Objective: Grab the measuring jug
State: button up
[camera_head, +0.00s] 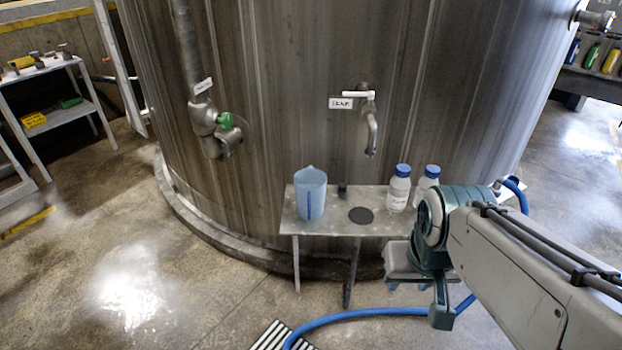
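The measuring jug (310,196) is translucent pale blue with a darker blue strip down its front. It stands upright on the left end of a small metal shelf (335,226) against the big tank. My arm comes in from the right. Its end, with my gripper (441,308), hangs low in front of the shelf's right side, well to the right of the jug and apart from it. The fingers are too small and dark to tell whether they are open or shut.
Two white bottles with blue caps (399,188) stand on the shelf's right part. A tap (371,125) sticks out of the tank (300,80) above the shelf. A blue hose (370,313) and a floor grate (282,336) lie below.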

aim_at(310, 183)
jog(key=z, duration=0.55)
jog(key=i, duration=1.4)
jog(key=u, duration=2.3)
